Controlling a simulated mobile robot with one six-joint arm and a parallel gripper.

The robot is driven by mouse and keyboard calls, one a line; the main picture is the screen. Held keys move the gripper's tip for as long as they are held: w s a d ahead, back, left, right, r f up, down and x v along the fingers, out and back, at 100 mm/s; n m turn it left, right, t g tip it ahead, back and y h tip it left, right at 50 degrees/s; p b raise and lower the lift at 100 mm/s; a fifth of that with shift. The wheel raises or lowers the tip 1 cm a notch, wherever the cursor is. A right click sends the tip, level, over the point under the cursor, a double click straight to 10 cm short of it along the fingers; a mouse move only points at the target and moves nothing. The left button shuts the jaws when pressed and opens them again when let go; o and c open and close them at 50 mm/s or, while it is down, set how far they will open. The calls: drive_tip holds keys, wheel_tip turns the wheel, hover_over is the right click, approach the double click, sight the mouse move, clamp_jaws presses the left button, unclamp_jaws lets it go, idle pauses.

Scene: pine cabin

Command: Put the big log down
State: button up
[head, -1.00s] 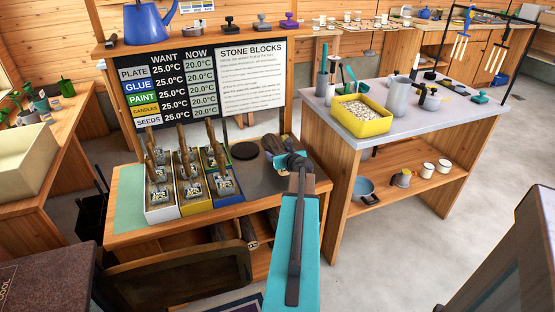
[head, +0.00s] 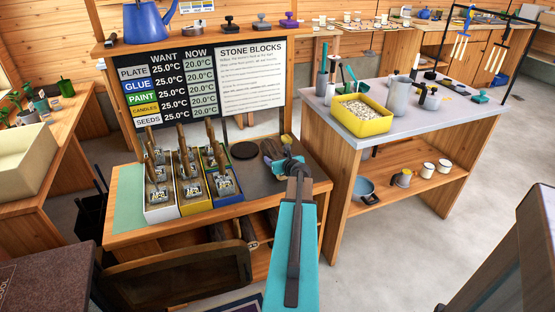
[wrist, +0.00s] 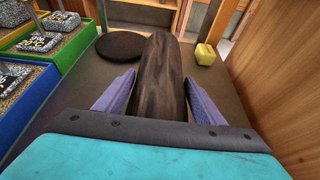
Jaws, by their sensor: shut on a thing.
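The big log (wrist: 160,85) is dark brown and fills the middle of the wrist view, its length running away from me. My gripper (wrist: 160,92) has its two purple fingers closed on either side of it. In the head view my gripper (head: 277,150) is over the grey plate area at the right of the bench, and my arm hides most of the log. The log is at or just above the grey surface (wrist: 230,88); I cannot tell whether it touches.
A black disc (wrist: 124,46) lies left of the log and a small yellow block (wrist: 205,54) right of it. Blue (wrist: 25,92) and green boxes with stone blocks stand at the left. A wooden side panel (wrist: 282,70) bounds the right. More logs (head: 248,237) lie on the shelf below.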

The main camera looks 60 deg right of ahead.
drive_tip(key=o, duration=1.5)
drive_tip(key=shift+f, duration=0.1)
drive_tip(key=shift+v, duration=6.05)
drive_tip(key=shift+w, duration=0.1)
